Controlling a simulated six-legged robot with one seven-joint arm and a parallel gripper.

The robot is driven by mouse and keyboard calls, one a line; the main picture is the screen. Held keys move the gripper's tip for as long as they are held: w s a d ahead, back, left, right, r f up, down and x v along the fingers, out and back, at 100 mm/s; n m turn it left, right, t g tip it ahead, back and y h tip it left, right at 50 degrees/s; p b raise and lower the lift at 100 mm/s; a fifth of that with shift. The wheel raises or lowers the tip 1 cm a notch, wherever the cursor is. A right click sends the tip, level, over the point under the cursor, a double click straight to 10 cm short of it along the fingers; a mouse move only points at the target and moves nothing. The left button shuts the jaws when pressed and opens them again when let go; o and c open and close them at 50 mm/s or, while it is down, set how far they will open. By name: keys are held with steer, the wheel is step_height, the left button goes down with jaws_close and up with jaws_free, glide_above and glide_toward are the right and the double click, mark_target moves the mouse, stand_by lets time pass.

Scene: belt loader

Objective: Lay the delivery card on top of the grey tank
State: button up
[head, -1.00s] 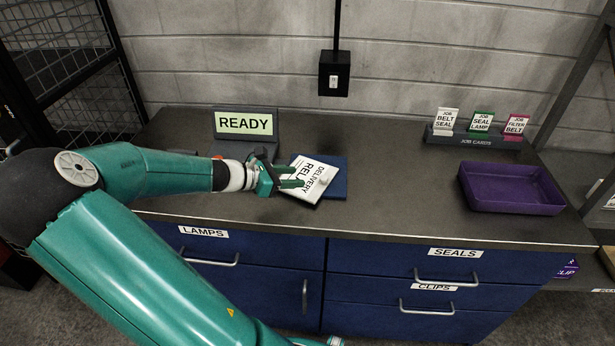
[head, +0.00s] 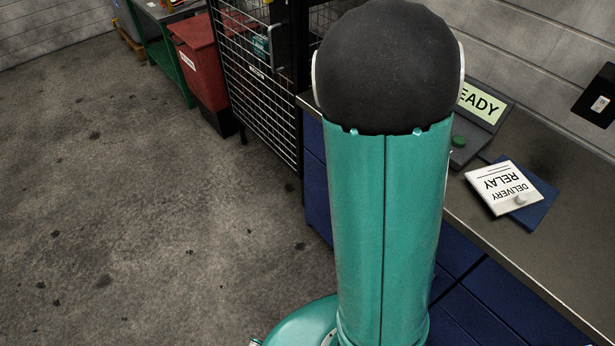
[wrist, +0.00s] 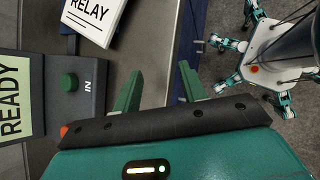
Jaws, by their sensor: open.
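The white delivery card (head: 503,187) lies on a blue pad (head: 540,195) on the counter, with a pale round knob on it. Part of the card shows at the top of the wrist view (wrist: 93,18). My gripper (wrist: 160,88) is open in the wrist view, with nothing between its two green fingers. It is apart from the card, which is above and left of the fingers in that view. My gripper is not seen in the head view, where my arm fills the middle. I cannot pick out a grey tank in either view.
A READY display (head: 484,104) with a green button (head: 459,141) stands on the counter (head: 530,240) beside the card. A wire cage (head: 255,75) and a red bin (head: 198,52) stand beyond my arm. The floor (head: 150,200) at left is open.

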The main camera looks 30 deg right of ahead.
steer(key=w+a+r+m+t+y, duration=0.2)
steer(key=a+r+t, duration=0.2)
steer(key=a, duration=0.9)
steer(key=w+a+r+m+t+y, duration=0.2)
steer(key=a+r+t, duration=0.2)
steer(key=a+r, duration=0.4)
steer(key=a, duration=0.5)
steer(key=shift+w+a+r+t+y, duration=0.2)
steer(key=shift+r+t+y, duration=0.15)
steer(key=shift+t+y, duration=0.05)
steer(key=shift+o, duration=0.5)
steer(key=s+a+r+m+t+y, duration=0.1)
steer(key=s+a+r+t, duration=0.1)
steer(key=a, duration=0.5)
steer(key=shift+v, duration=0.95)
